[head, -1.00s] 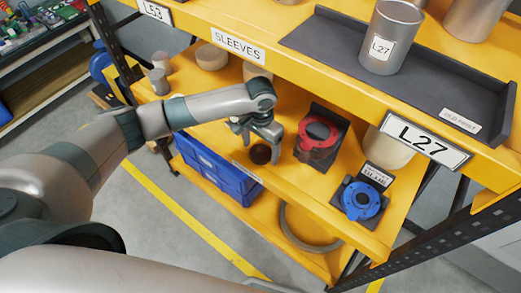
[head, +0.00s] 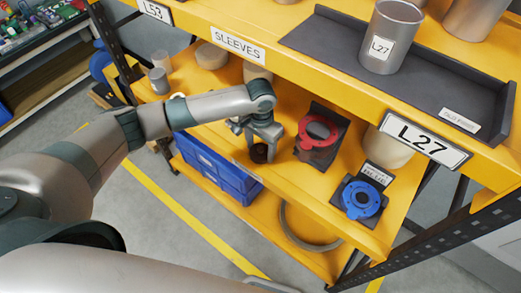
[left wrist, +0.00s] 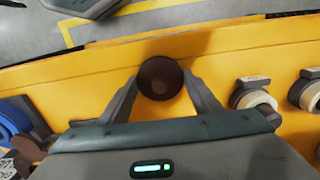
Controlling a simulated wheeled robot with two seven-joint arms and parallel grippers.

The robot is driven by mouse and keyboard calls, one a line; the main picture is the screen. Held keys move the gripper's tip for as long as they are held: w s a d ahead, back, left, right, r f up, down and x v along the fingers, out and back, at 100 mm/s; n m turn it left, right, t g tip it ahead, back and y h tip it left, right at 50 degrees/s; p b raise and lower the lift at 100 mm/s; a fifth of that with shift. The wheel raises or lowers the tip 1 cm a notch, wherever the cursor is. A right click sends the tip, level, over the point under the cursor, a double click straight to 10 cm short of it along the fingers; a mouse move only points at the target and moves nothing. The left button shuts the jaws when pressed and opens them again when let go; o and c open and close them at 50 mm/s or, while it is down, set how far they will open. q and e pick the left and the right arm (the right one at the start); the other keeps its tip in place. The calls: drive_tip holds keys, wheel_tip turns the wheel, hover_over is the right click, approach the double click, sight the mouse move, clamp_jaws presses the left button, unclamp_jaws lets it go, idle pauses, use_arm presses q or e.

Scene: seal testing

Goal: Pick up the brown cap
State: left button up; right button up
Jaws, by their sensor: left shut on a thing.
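The brown cap (head: 260,153) is a small dark brown round piece on the middle yellow shelf, near its front edge. In the left wrist view the cap (left wrist: 160,78) sits between the two fingertips, which touch its sides. My left gripper (head: 259,148) reaches down from above and is shut on the cap; it also shows in the left wrist view (left wrist: 160,85). I cannot tell whether the cap is still touching the shelf. My right gripper is not in view.
A red ringed fixture (head: 318,132) stands just right of the gripper, with a blue one (head: 361,200) farther right. The upper shelf (head: 330,85) overhangs behind. A blue crate (head: 215,168) sits below. Pale cylindrical parts (left wrist: 254,95) show in the left wrist view.

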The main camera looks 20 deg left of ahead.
sight(261, 148)
use_arm(q)
wheel_tip(261, 148, up, 9)
drive_tip(key=shift+w+f+b, duration=0.1)
drive_tip(key=shift+f+b, duration=0.1)
drive_tip(key=shift+b, duration=0.8)
drive_tip(key=shift+r, duration=0.75)
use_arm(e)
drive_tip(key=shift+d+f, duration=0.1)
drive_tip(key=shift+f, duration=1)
